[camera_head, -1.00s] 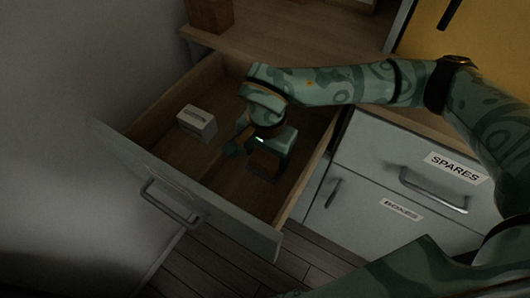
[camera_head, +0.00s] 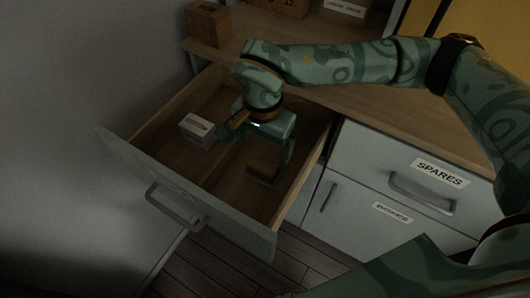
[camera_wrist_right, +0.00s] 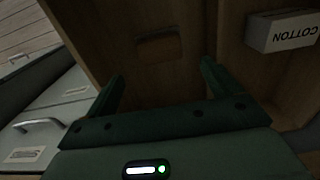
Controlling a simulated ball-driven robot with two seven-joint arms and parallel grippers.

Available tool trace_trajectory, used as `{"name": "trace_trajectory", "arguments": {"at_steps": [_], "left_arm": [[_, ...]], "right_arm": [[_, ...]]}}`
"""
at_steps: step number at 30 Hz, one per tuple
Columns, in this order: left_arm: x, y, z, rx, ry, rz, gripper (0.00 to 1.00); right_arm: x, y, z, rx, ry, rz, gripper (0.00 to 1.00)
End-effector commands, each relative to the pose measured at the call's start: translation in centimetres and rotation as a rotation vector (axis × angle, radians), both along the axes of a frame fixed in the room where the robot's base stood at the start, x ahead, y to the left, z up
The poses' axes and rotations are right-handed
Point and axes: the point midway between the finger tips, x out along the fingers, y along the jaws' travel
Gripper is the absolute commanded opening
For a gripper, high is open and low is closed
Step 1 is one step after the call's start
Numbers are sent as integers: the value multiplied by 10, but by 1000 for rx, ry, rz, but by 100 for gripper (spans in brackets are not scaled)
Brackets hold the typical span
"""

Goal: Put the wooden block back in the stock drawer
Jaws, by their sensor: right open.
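The wooden block (camera_head: 263,172) lies on the floor of the open stock drawer (camera_head: 200,205), toward its right side. It also shows in the right wrist view as a small brown block (camera_wrist_right: 158,46) on the drawer bottom, dim and low in contrast. My right gripper (camera_head: 262,142) is over the drawer, above the block and apart from it. Its two fingers (camera_wrist_right: 162,72) are spread with nothing between them. My left gripper is not in view.
A small white box marked COTTON (camera_head: 197,130) sits in the drawer left of the gripper. A brown wooden box (camera_head: 208,24) stands on the counter behind. Closed SPARES (camera_head: 430,185) and BOXES (camera_head: 375,222) fronts are to the right.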

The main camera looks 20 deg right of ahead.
Motion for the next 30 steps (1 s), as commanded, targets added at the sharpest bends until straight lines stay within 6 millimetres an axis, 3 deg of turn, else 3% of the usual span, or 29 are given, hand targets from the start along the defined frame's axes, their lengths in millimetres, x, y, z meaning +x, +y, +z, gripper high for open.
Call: {"name": "trace_trajectory", "arguments": {"at_steps": [1, 3, 9, 30], "left_arm": [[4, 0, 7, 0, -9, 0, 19], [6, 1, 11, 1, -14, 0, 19], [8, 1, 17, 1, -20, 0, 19], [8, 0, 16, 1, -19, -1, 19]], "right_arm": [[0, 0, 17, 0, -8, 0, 89], [0, 0, 30, -1, -6, -1, 89], [0, 0, 50, -1, -1, -1, 89], [0, 0, 50, 0, 1, 0, 89]]}}
